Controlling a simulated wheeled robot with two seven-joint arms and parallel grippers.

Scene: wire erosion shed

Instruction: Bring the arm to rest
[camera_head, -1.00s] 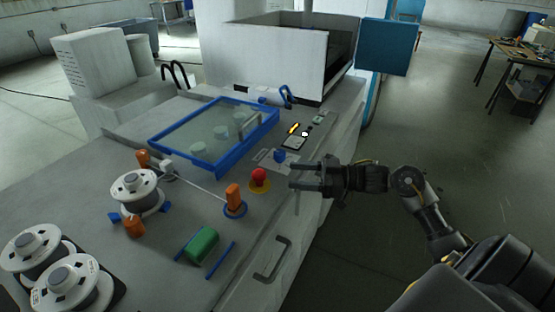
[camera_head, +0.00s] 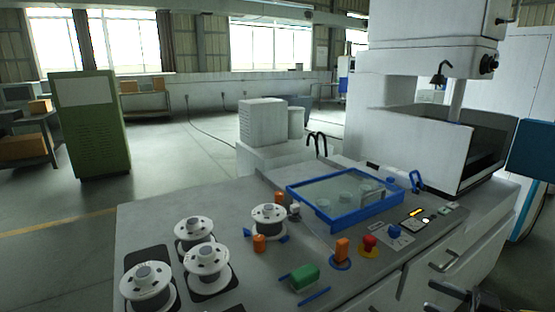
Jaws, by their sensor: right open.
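My right gripper (camera_head: 433,276) is at the bottom right of the head view, its two dark fingers apart and nothing seen between them. It is in front of the machine bench (camera_head: 340,268), right of a drawer handle (camera_head: 402,282) and below the control panel (camera_head: 432,217). It appears clear of the bench, though its exact distance is hard to tell. Most of my right arm is cut off by the lower edge. My left gripper is not in view.
On the bench are a red button (camera_head: 369,242), a blue knob (camera_head: 395,232), an orange post (camera_head: 342,250), a green block (camera_head: 305,278), white spools (camera_head: 207,258) and a blue-framed glass cover (camera_head: 345,197). A green cabinet (camera_head: 92,125) stands at the left. Open floor shows at the lower right.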

